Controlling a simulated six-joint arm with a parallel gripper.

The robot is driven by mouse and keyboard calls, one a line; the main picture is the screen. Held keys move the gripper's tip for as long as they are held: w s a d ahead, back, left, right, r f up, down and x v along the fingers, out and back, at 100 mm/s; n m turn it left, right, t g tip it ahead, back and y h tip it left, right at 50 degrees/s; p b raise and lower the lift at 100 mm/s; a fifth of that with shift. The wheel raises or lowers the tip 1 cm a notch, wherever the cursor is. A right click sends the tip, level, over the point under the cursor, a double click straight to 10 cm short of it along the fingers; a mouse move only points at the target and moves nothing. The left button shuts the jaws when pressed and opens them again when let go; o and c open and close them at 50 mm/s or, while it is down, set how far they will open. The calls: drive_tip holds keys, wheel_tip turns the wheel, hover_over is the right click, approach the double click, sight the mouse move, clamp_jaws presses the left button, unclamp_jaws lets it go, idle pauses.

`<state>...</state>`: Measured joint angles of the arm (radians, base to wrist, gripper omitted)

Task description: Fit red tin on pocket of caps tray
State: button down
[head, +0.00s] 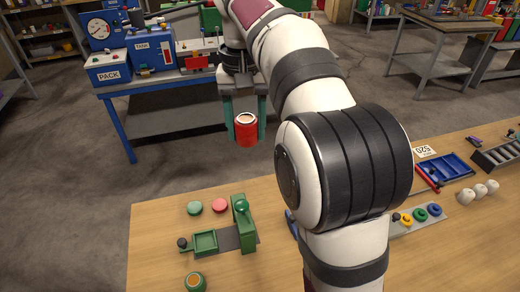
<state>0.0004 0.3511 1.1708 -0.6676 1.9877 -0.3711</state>
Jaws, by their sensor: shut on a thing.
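My gripper (246,126) points down and is shut on a red tin (246,133), one grey-green finger on each side. The tin is upright, with a pale top, and hangs in the air at the table's far edge. A grey tray (447,208) with yellow, green and blue ring-like caps lies on the table at the right, partly behind my arm. It may be the caps tray; its pockets are too small to make out and part of it is hidden.
On the wooden table (160,265) at left stand a green fixture (244,225) with a square holder (204,242), a green disc (194,207), a red disc (219,205) and a green tin (195,282). A blue tray (452,166) and white balls (479,191) lie at right.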

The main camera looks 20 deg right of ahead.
drive_tip(key=a+f, duration=0.4)
drive_tip(key=f, duration=0.5)
drive_tip(key=a+f, duration=0.5)
drive_tip(key=f, duration=0.4)
drive_tip(key=s+a+f, duration=0.1)
drive_tip(key=a+f, duration=0.3)
drive_tip(key=f, duration=0.5)
drive_tip(key=shift+a, duration=0.15)
drive_tip(key=shift+f, duration=2.15)
drive_tip(key=shift+f, duration=0.65)
unclamp_jaws()
drive_tip(key=shift+r, duration=0.1)
drive_tip(key=shift+r, duration=2.15)
